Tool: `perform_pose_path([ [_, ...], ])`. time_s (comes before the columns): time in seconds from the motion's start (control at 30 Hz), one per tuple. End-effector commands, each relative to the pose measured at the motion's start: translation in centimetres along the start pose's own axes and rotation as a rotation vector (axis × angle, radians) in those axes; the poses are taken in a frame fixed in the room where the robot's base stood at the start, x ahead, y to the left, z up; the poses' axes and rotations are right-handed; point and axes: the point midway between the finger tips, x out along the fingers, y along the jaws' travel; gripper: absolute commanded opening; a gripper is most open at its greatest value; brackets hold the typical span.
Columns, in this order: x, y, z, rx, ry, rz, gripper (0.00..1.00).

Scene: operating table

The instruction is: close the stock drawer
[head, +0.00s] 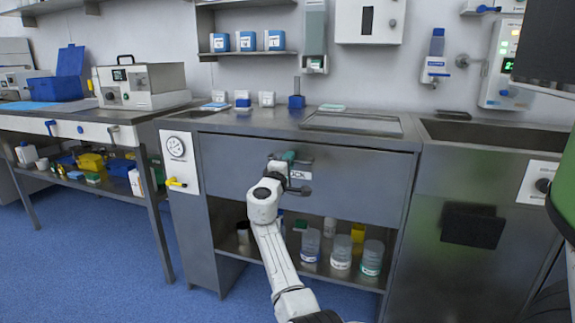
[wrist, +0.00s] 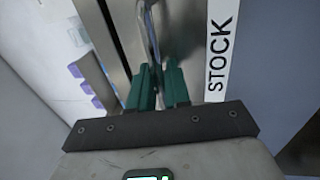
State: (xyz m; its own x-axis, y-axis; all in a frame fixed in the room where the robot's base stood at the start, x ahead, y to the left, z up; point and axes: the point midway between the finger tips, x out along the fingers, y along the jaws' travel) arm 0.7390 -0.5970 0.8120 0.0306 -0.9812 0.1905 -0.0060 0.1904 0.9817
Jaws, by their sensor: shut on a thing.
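The stock drawer (head: 360,190) has a wide grey metal front under the counter. Its white label reading STOCK (wrist: 217,55) is close to the right of my fingers in the wrist view. My gripper (wrist: 160,85), with green fingers, is shut on the drawer's metal handle (wrist: 148,30). In the head view my gripper (head: 287,158) is at the drawer front and hides part of the label (head: 300,174) and handle. I cannot tell from these views how far the drawer stands out.
An open shelf below the drawer holds several jars (head: 341,252). The counter (head: 270,121) above carries small boxes and a tray (head: 352,124). A sink unit (head: 480,200) stands to the right and a bench (head: 85,115) to the left. Blue floor (head: 90,240) is clear at the left.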

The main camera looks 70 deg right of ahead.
Motion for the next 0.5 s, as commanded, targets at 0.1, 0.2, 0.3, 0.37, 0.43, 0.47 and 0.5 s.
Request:
perform_pose_path([
  [0.1, 0.27, 0.88, -0.1, 0.005, 0.003, 0.011, 0.0],
  [0.2, 0.27, 0.87, -0.11, 0.005, 0.004, 0.01, 0.0],
  [0.3, 0.28, 0.88, -0.1, 0.006, 0.004, 0.01, 0.23],
  [0.37, 0.26, 0.82, -0.09, 0.005, 0.003, 0.01, 0.29],
  [0.43, 0.24, 0.71, -0.08, 0.005, 0.003, 0.008, 0.3],
  [0.47, 0.23, 0.67, -0.07, 0.005, 0.003, 0.008, 0.3],
  [0.5, 0.22, 0.6, -0.06, 0.005, 0.003, 0.007, 0.3],
])
